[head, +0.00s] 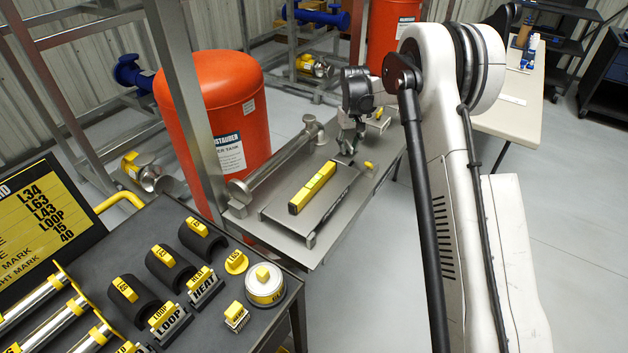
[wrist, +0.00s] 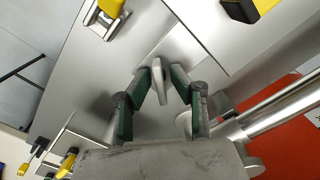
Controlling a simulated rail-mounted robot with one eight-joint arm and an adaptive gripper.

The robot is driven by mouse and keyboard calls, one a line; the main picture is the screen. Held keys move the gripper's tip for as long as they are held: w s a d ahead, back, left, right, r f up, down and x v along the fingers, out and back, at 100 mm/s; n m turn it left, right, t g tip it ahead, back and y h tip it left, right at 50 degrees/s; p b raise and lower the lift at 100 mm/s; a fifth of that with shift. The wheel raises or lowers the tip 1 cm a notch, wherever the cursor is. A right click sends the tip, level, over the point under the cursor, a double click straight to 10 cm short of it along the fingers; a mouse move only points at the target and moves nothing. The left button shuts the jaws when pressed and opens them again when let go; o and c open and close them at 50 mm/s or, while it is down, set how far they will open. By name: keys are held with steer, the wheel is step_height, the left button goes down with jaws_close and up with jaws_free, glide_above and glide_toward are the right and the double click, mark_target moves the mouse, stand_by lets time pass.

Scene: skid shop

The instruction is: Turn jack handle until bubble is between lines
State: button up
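A yellow spirit level (head: 303,199) lies along a grey plate (head: 282,220) on the metal bench. Its vial is too small in the head view for me to read the bubble against the lines. One end of it shows at the top of the wrist view (wrist: 262,5). My gripper (head: 345,150) is just beyond the far end of the plate, low over the bench. In the wrist view its green-padded fingers (wrist: 167,84) stand on either side of a small grey handle (wrist: 159,81). The left finger is very near the handle; a gap shows on the right. I cannot tell whether they touch.
A flanged metal pipe (head: 280,155) runs left of the plate. A yellow-topped bracket (head: 368,165) sits near the plate's far right corner. An orange tank (head: 215,110) and steel frame post (head: 185,90) stand left. A dark labelled table (head: 215,320) is in front.

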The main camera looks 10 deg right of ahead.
jaws_close()
steer(key=shift+n+b, duration=0.75)
steer(key=shift+n, duration=1.05)
steer(key=shift+f+n+b, duration=0.1)
steer(key=shift+n+b, duration=0.2)
steer(key=shift+n, duration=0.3)
steer(key=shift+n+b, duration=0.35)
steer(key=shift+n, duration=0.75)
steer(key=shift+n+b, duration=0.55)
steer(key=shift+n, duration=1.15)
